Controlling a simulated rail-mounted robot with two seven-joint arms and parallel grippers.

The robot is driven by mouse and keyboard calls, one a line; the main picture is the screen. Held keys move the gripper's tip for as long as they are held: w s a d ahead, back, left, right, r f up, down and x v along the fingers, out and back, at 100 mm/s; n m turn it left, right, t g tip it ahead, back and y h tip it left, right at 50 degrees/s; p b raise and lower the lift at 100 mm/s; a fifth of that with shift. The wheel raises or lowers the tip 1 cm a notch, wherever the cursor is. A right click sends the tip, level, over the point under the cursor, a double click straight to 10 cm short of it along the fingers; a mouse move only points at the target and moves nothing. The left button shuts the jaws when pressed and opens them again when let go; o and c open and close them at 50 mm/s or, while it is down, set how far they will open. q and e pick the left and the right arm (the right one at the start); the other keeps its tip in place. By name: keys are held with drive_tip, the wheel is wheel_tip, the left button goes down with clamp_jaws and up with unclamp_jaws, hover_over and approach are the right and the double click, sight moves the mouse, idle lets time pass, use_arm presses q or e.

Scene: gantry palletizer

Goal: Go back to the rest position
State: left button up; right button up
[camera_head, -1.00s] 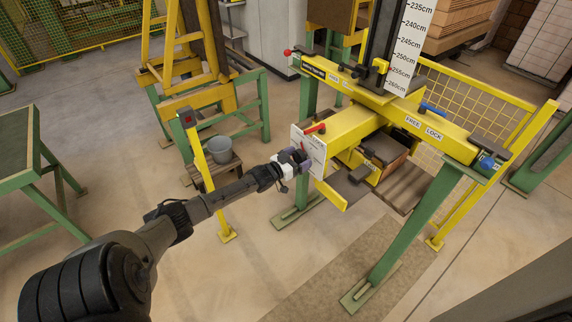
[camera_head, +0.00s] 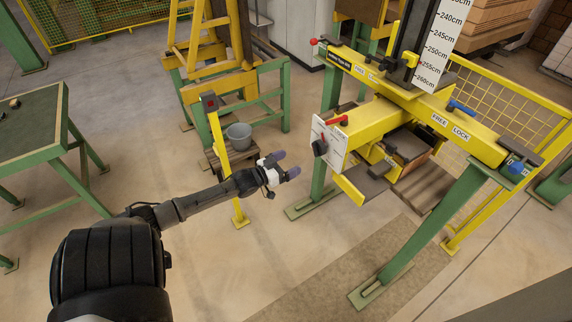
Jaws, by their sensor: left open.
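My left gripper (camera_head: 286,165) is open and empty. It hangs in the air in the middle of the camera_head view, left of the white panel (camera_head: 329,146) on the yellow gantry machine. A clear gap shows between the gripper and the panel. The panel carries a red lever at its top and a dark knob on its face. My left arm reaches in from the lower left. My right gripper is not in view.
The yellow gantry (camera_head: 425,125) on green legs fills the right side. A yellow post (camera_head: 218,150) with a red button box stands left of the gripper. A green table (camera_head: 32,135) is at far left. Floor in front is open.

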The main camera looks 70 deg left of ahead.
use_arm(q)
drive_tip(key=shift+s, duration=0.25)
idle(0.7)
wheel_tip(320, 180, down, 6)
drive_tip(key=s+a+m+g+y, duration=0.1)
drive_tip(key=s+g, duration=0.1)
drive_tip(key=g, duration=0.4)
drive_tip(key=s+d+f+m+g, duration=0.25)
drive_tip(key=s+d+g, duration=0.3)
drive_tip(key=d, duration=0.35)
drive_tip(key=s+d+r+g+h+p, duration=0.1)
drive_tip(key=s+d+r, duration=0.4)
drive_tip(key=d, duration=1)
drive_tip(key=s+d+r+m+g+h+p, duration=0.1)
drive_tip(key=s+d+r+h+p, duration=0.2)
drive_tip(key=d, duration=1.2)
drive_tip(key=s+r+p, duration=0.2)
drive_tip(key=s+p, duration=0.1)
drive_tip(key=shift+d+g, duration=0.2)
drive_tip(key=shift+g, duration=0.15)
